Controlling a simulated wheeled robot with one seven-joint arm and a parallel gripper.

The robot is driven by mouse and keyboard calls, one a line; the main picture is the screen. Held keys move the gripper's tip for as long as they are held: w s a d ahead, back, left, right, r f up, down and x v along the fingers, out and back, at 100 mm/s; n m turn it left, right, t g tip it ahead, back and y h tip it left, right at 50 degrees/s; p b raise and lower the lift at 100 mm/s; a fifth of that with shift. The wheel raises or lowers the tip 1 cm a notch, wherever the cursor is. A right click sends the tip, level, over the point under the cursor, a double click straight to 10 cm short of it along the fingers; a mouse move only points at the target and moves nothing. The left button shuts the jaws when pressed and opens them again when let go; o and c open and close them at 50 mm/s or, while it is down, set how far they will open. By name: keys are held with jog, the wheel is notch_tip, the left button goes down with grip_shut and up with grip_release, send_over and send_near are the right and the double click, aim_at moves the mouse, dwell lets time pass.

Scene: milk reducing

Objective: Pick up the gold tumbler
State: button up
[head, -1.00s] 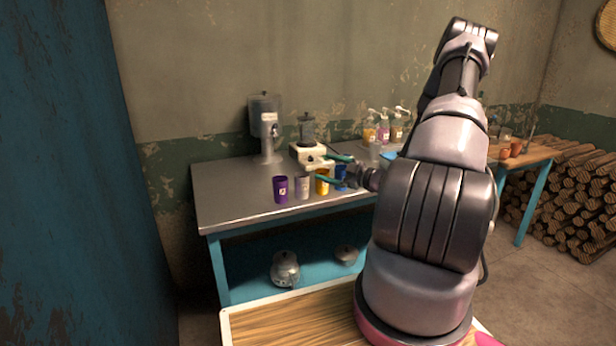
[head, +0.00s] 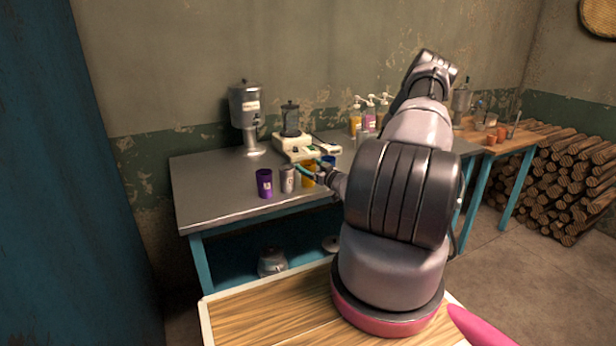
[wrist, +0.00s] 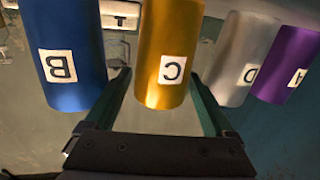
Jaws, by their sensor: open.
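The gold tumbler (wrist: 168,50) carries a white label with a C and appears upside down in the wrist view. My gripper (wrist: 159,79) is open, with one green finger on each side of the gold tumbler's lower part. Narrow gaps seem to show beside it; I cannot tell whether either finger touches. In the head view the gold tumbler (head: 308,176) stands near the front edge of the metal table, partly hidden by my gripper.
A blue tumbler (wrist: 72,55) stands close on one side; a silver tumbler (wrist: 243,60) and a purple tumbler (wrist: 288,65) stand on the other. Behind are a blender (head: 291,130), a dispenser (head: 247,115) and pump bottles (head: 369,118). The metal table (head: 215,190) is clear at left.

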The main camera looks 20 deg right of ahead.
aim_at(304, 163)
jog(key=shift+x, duration=1.6)
jog(key=c, duration=1.1)
jog(key=shift+c, duration=0.2)
